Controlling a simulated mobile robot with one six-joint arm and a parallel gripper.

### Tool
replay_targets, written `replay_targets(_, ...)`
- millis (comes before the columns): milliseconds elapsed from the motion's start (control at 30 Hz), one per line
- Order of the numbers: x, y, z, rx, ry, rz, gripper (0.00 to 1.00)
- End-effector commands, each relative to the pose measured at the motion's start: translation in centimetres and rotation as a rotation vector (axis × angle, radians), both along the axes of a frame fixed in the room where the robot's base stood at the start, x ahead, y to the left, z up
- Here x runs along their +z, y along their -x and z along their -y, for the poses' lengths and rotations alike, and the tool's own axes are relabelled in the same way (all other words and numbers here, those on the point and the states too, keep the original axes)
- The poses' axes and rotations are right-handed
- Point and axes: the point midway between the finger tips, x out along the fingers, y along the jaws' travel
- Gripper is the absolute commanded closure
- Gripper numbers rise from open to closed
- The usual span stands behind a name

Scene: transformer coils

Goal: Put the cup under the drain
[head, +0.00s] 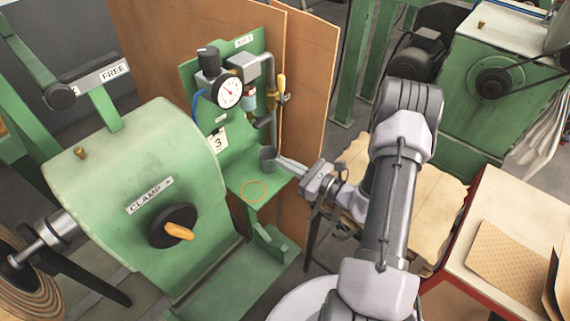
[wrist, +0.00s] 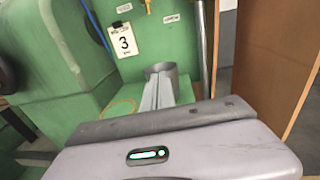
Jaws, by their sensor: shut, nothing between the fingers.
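The small grey cup (head: 267,159) stands upright on the green shelf (head: 240,180) of the gauge panel. It also shows in the wrist view (wrist: 161,70), partly hidden behind my fingers. My gripper (head: 281,162) is shut and empty, its fingertips at the near side of the cup; I cannot tell whether they touch it. The fingers also show in the wrist view (wrist: 157,95). The drain looks to be the grey pipe end (head: 262,122) above the back of the shelf, near the cup. An orange ring (head: 253,192) is marked on the shelf, in front of the cup.
The panel carries a round gauge (head: 228,92), a filter and an orange-handled valve (head: 281,87). A green machine with a clamp knob (head: 172,226) stands close on the left. Brown boards (head: 312,60) stand behind the panel. A bench (head: 500,230) is at right.

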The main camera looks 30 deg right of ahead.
Motion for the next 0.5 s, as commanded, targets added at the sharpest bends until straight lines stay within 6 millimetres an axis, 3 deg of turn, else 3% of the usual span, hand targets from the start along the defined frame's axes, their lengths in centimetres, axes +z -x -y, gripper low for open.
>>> replay_targets(333,0.0,-0.4,-0.1,0.000,0.001,0.000,1.00)
replay_targets(500,-0.1,-3.1,-1.6,0.005,0.002,0.001,1.00)
